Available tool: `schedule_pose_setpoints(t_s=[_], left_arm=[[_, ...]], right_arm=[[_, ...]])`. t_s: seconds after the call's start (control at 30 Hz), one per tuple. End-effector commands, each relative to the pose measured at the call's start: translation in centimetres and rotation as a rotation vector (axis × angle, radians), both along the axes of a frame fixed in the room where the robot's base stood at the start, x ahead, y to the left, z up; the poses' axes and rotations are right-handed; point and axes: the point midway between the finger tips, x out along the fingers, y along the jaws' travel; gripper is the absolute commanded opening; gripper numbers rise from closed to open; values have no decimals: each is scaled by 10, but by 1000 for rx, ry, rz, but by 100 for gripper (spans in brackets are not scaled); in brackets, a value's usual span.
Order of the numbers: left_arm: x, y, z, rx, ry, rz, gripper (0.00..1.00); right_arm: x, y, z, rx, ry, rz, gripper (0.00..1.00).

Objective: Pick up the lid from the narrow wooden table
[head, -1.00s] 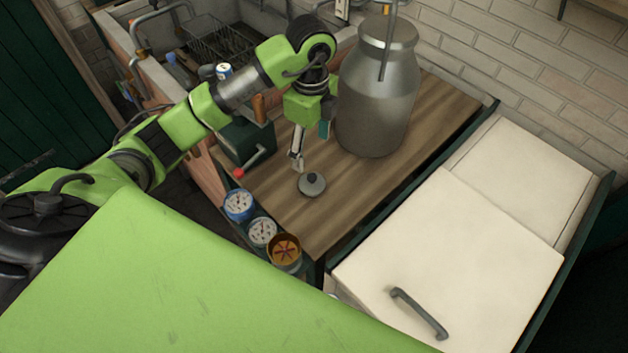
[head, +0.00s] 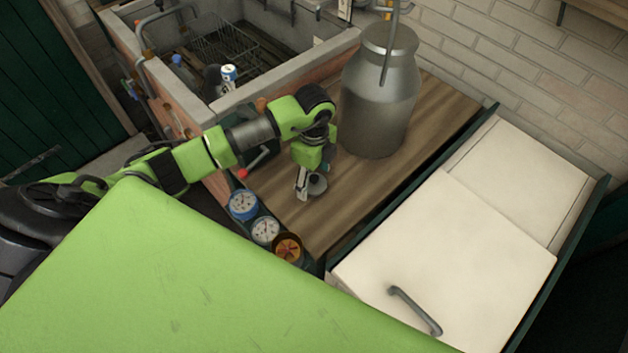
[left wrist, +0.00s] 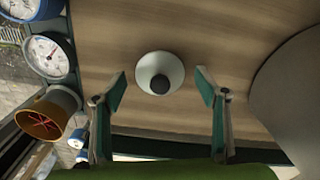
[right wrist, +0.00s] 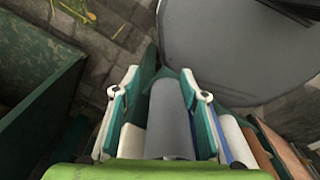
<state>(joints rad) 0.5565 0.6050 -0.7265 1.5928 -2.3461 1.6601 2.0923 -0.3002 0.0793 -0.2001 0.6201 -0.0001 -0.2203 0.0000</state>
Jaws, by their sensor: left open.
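The lid (head: 317,184) is a small round grey disc with a dark knob. It lies on the narrow wooden table (head: 345,215), partly hidden by my left gripper (head: 302,192) in the head view. In the left wrist view the lid (left wrist: 160,73) lies ahead, between and beyond the two open fingertips (left wrist: 159,88). My left gripper is open and empty and does not visibly touch the lid. My right gripper (right wrist: 159,84) shows only in the right wrist view. Its fingers are apart, with a grey rolled thing (right wrist: 169,120) showing between them; I cannot tell whether they touch it.
A large metal churn (head: 378,100) stands on the table behind and right of the lid. Several dials (head: 264,230) line the table's near left edge. A brick-sided sink (head: 275,80) is behind left. A cream chest (head: 450,260) with a handle is at right. Bare wood lies right of the lid.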

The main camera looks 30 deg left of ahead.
Motion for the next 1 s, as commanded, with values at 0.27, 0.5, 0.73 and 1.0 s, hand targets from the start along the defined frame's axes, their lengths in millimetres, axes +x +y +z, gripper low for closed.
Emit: schedule_pose_setpoints(t_s=[0.27, 0.5, 0.73, 1.0], left_arm=[[0, 0, 0, 0, 0, 0, 25], [0, 0, 1, 0, 0, 0, 25], [1, 0, 7, 0, -1, 0, 25], [-10, -2, 44, -1, -3, -3, 25]], right_arm=[[0, -2, 0, -3, 0, 1, 40], [0, -2, 0, -2, 1, 1, 40], [0, -2, -5, -2, 1, 1, 40], [0, -2, -20, -2, 1, 1, 40]])
